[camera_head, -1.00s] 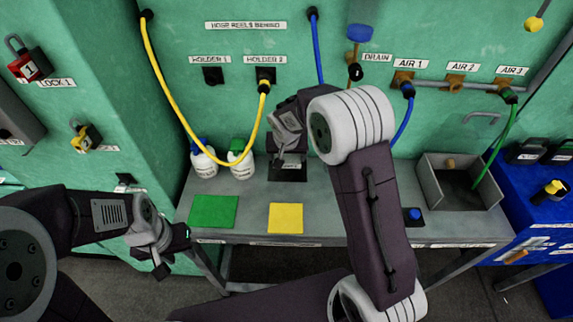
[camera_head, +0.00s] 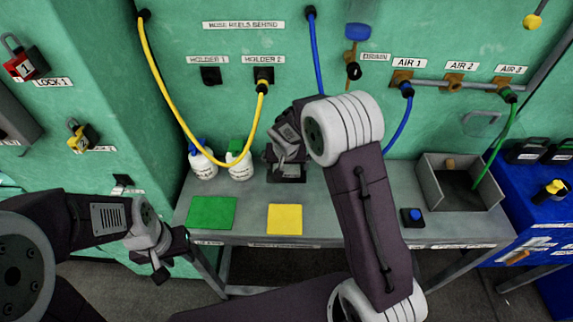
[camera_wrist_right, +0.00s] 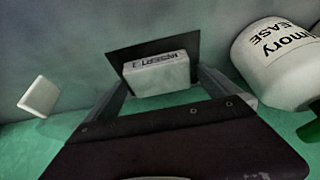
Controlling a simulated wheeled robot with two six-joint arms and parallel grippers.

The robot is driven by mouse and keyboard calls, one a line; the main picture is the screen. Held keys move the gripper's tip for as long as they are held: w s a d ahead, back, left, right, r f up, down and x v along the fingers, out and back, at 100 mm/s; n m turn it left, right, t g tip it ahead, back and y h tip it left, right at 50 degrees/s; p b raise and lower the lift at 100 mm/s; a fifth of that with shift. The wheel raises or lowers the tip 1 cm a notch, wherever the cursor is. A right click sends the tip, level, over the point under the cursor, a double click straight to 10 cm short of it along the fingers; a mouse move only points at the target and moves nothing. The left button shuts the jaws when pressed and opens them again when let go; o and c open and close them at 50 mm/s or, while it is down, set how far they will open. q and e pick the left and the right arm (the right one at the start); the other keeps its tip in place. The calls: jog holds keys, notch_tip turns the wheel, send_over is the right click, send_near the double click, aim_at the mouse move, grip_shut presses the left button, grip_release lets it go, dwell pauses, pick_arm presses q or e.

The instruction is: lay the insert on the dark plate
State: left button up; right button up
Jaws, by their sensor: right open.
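The dark plate (camera_head: 287,179) lies on the bench below my right gripper. It also shows in the right wrist view (camera_wrist_right: 125,55). The insert (camera_wrist_right: 160,79) is a pale block with a dark printed label. In the right wrist view it appears against the face of the dark plate, between the fingers of my right gripper (camera_wrist_right: 160,88). The fingers are apart, with gaps at the block's sides. In the head view my right gripper (camera_head: 288,158) is low over the plate and hides the insert. My left gripper (camera_head: 172,255) hangs away at the bench's left front; its jaw state is unclear.
Two white bottles (camera_head: 203,166) stand just left of the plate. Green (camera_head: 212,212) and yellow (camera_head: 285,219) mats lie in front. A blue button (camera_head: 413,216) and a grey bin (camera_head: 459,188) are to the right. A yellow hose (camera_head: 172,108) hangs behind the bottles.

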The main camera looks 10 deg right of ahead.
jog(key=shift+r, duration=0.35)
jog(key=p+v, duration=0.1)
jog(key=v, duration=1.1)
jog(key=s+d+f+n+g, duration=0.1)
jog(key=s+f, duration=0.1)
jog(key=s, duration=0.4)
jog(key=s+d+f+n+g+y, duration=0.1)
jog(key=s+f, duration=0.2)
jog(key=s, duration=0.4)
jog(key=s+d+f+n+g, duration=0.1)
jog(key=s+d+f, duration=0.1)
jog(key=s, duration=0.5)
jog(key=shift+s+f, duration=0.1)
jog(key=shift+f, duration=0.15)
jog(key=shift+a, duration=0.1)
